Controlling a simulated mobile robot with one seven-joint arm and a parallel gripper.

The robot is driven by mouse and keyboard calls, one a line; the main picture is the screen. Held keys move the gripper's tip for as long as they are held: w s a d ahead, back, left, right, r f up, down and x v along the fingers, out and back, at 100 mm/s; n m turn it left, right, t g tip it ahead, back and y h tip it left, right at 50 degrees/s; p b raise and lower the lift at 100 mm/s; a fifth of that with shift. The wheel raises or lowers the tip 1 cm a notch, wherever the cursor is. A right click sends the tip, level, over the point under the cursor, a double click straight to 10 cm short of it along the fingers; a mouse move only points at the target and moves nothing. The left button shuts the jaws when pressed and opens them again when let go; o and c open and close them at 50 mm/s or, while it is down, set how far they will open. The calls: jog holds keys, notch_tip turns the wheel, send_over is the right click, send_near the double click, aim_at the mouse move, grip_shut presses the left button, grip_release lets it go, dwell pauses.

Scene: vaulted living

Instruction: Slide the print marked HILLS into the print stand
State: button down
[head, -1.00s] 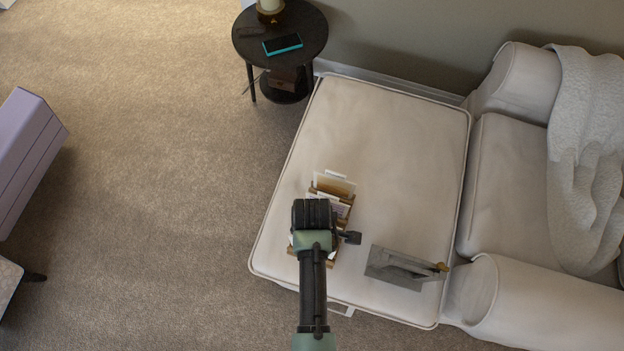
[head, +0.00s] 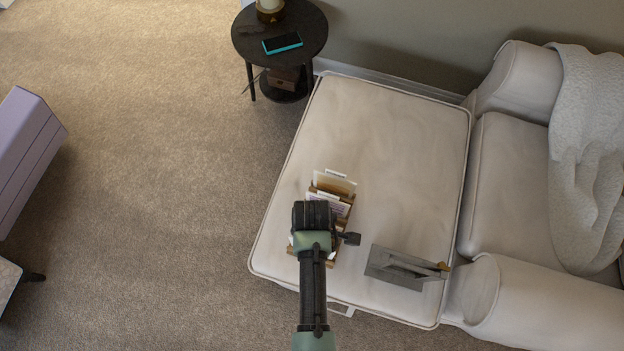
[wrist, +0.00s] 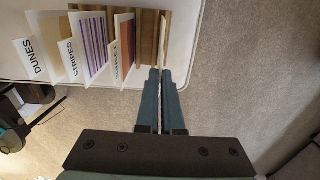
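A wooden rack (head: 345,212) with upright prints stands on the pale seat, partly hidden by my arm. In the wrist view the prints marked DUNES (wrist: 38,88) and STRIPES (wrist: 90,55) lean at the left. A third print (wrist: 122,50) beside them has a label too small to read. My gripper (wrist: 160,72) is at the right end of the rack, its fingers almost together around a thin pale print (wrist: 163,38) seen edge-on. I cannot read its label, and HILLS is not legible anywhere. A grey stand (head: 380,268) with an upright part, probably the print stand, sits right of the rack.
The seat (head: 400,140) is clear behind the rack and stand. The sofa arm (head: 470,290) rises close to the right of the grey stand. A round dark side table (head: 300,30) stands at the back. Open carpet (head: 150,200) lies to the left.

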jog(key=shift+f, duration=0.3)
dwell(0.5)
jog(key=c, duration=1)
grip_release()
notch_tip(320, 180, up, 13)
jog(key=shift+p, duration=1)
